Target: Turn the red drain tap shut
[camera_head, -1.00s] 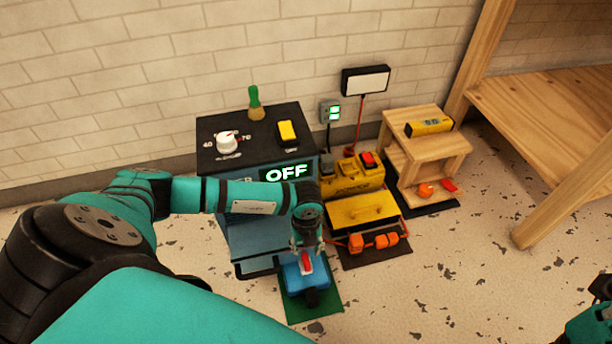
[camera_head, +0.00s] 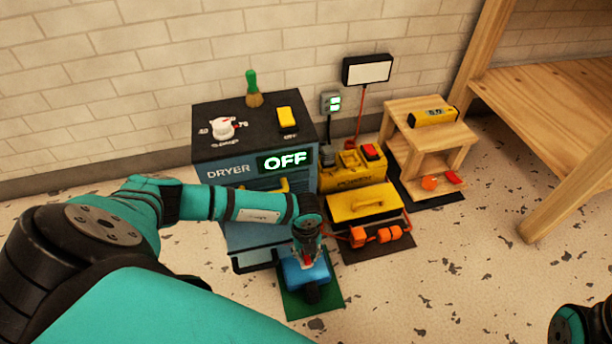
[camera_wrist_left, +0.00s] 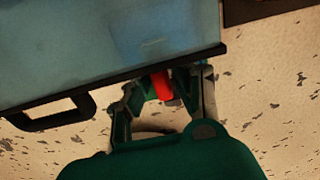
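The red tap (camera_wrist_left: 161,85) shows in the left wrist view between the fingers of my left gripper (camera_wrist_left: 172,88), closer to the left finger. The fingers stand apart, with a visible gap on the tap's right side. In the head view, my left gripper (camera_head: 306,254) points down in front of the dryer, over a blue body (camera_head: 312,272) on a green mat (camera_head: 330,296). Only a small bit of red shows there; my gripper hides most of it. My right gripper is not shown; only part of my right arm is at the lower right corner.
The blue dryer (camera_head: 230,172) reads OFF and carries a white knob, a brush and a yellow switch. Its black handle (camera_wrist_left: 55,115) sticks out left of my gripper. A yellow toolbox (camera_head: 350,205) and orange items (camera_head: 370,236) stand at right. The speckled floor in front is clear.

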